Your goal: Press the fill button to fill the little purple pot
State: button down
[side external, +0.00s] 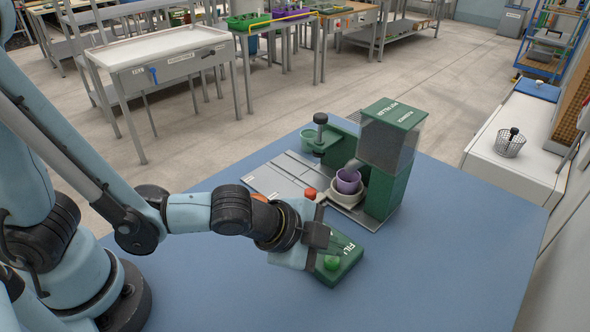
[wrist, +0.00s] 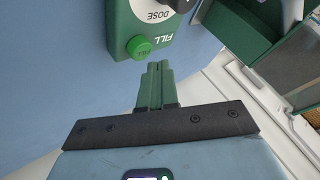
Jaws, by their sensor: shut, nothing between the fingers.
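The green control box (side external: 345,259) lies on the blue table, with a round green fill button (side external: 331,263) on its near end. In the wrist view the fill button (wrist: 139,47) sits just beyond and left of my fingertips. My gripper (wrist: 158,66) is shut and empty, its green fingers together. Any contact with the button cannot be told. In the side view my wrist is beside the box and the fingertips are hard to make out. The purple pot (side external: 348,181) stands upright in a pale round holder (side external: 345,198) at the green pot filler (side external: 386,158).
The table's front right is clear.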

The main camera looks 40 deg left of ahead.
aim_at(327, 262)
jog(key=shift+r, duration=0.1)
jog(key=shift+r, duration=2.45)
jog(key=s+a+r+n+y, duration=0.1)
jog(key=a+n+y, duration=0.1)
jog(key=a+n, duration=0.5)
jog(key=s+a+r+n+g+y, duration=0.1)
jog(key=a+n, duration=0.5)
jog(key=a, duration=0.8)
jog(key=shift+s+a+r+n+y, duration=0.2)
jog(key=shift+s+r+n+y, duration=0.2)
jog(key=shift+r, duration=0.3)
